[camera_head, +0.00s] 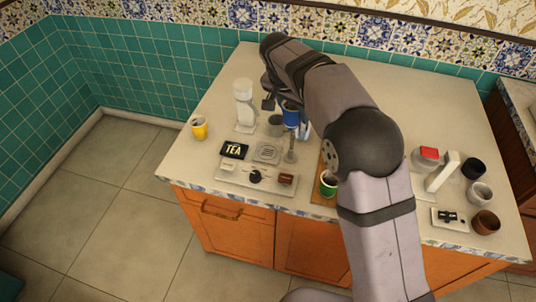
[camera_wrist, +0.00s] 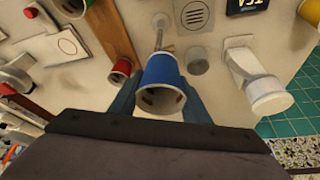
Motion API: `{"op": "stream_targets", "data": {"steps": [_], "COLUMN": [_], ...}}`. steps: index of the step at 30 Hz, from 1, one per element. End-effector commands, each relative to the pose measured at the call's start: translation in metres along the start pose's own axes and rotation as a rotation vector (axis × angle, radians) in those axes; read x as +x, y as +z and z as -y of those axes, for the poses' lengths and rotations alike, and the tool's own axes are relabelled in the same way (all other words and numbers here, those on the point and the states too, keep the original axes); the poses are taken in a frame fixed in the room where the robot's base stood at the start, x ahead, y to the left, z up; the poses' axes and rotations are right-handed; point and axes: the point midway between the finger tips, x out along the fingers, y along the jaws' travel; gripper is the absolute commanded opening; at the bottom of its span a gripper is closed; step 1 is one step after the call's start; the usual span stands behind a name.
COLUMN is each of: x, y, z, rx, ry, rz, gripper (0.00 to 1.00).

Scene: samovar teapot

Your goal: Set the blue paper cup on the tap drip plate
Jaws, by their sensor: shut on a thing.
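The blue paper cup (camera_head: 291,118) is held in my gripper, behind the tap post in the head view. In the wrist view the blue cup (camera_wrist: 160,78) sits between the two blue fingers of my gripper (camera_wrist: 160,104), which are shut on its sides. It looks roughly upright; its height over the counter is hard to tell. The square slotted drip plate (camera_head: 267,152) lies in front of the cup and a little left in the head view. It also shows at the top of the wrist view (camera_wrist: 195,15). A thin grey tap post (camera_head: 291,150) stands beside the plate, on its right.
A grey cup (camera_head: 276,125) stands close to the held cup. A white dispenser (camera_head: 243,105) and yellow cup (camera_head: 199,128) are at left. A TEA box (camera_head: 234,149) is beside the plate. A green cup (camera_head: 328,186) and red cup (camera_wrist: 119,71) stand right of the post.

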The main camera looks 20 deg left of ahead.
Motion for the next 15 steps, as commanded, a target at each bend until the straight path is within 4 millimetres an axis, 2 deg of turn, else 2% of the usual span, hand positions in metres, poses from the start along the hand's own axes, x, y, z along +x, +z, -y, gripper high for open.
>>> {"op": "stream_targets", "data": {"steps": [1, 6, 10, 15], "x": [-0.004, -0.020, -0.028, -0.032], "y": [0.013, 0.040, 0.054, 0.060], "z": [0.016, 0.046, 0.058, 0.063], "rx": [-0.003, 0.011, 0.018, 0.022], "ry": [-0.001, 0.004, 0.007, 0.009], "rz": [0.001, 0.001, 0.000, 0.000], "gripper": [0.34, 0.34, 0.34, 0.34]}}
